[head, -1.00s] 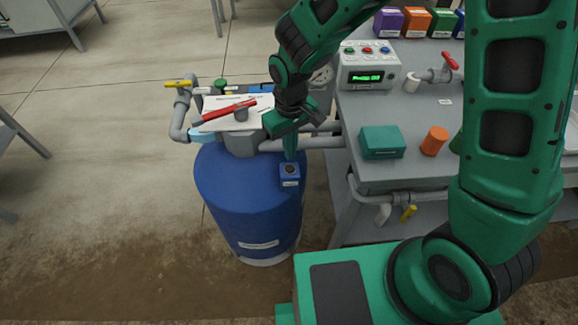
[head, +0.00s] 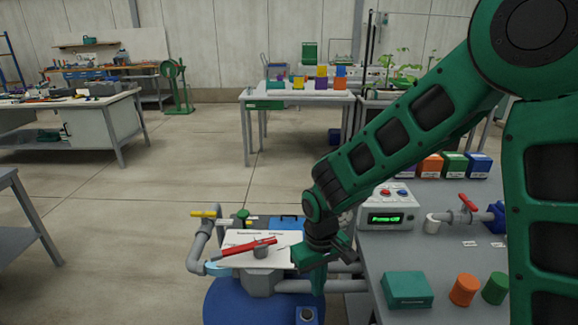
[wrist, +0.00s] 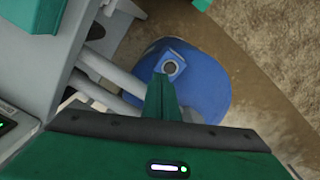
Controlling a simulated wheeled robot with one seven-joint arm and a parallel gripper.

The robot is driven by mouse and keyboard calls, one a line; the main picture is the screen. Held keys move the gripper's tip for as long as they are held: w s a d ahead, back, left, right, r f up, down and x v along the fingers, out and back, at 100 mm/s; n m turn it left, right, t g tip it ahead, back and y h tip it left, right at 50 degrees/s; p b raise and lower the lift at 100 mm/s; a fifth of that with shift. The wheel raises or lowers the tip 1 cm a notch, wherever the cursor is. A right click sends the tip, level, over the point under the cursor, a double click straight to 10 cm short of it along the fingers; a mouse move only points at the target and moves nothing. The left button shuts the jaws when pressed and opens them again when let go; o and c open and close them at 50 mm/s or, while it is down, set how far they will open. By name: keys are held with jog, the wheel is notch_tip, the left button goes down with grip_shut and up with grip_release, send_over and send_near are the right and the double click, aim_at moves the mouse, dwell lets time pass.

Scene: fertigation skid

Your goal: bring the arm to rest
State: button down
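My gripper (head: 318,286) points down over the blue barrel (head: 232,302), beside the white board on the skid. Its two green fingers are together in the wrist view (wrist: 161,84), with nothing seen between them. A small blue box with a dark round top (head: 306,316) sits on the barrel lid, below and apart from the fingertips. It also shows beyond the fingertips in the wrist view (wrist: 171,66). My green arm reaches across the right side of the head view.
The grey bench (head: 452,262) at right holds a control box with a green display (head: 390,217), a teal box (head: 406,290), orange and green cylinders and a red-handled valve. A red lever (head: 248,246) and yellow-handled pipe stand left of my gripper. Open floor lies further left.

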jog(key=s+d+r+m, duration=0.1)
jog(key=d+r, duration=0.2)
jog(key=d, duration=0.4)
jog(key=s+d+r+m, duration=0.1)
jog(key=d+r+m, duration=0.1)
jog(key=d, duration=0.5)
jog(key=s+d+r+m+h, duration=0.1)
jog(key=d+r+m, duration=0.1)
jog(key=d+r, duration=0.3)
jog(key=shift+s+d, duration=0.3)
jog(key=shift+d, duration=0.6)
jog(key=s+d+r+m, duration=0.2)
jog(key=s+d, duration=0.4)
jog(key=s, duration=0.3)
jog(key=s+d+r+m+y, duration=0.1)
jog(key=s+d+r+m, duration=0.2)
jog(key=s+d, duration=0.3)
jog(key=s+m, duration=0.1)
jog(key=s, duration=0.1)
jog(key=shift+s+r+m, duration=0.15)
jog(key=shift+s+m, duration=0.15)
jog(key=shift+s, duration=0.05)
jog(key=shift+w+f, duration=0.25)
jog(key=shift+w, duration=0.4)
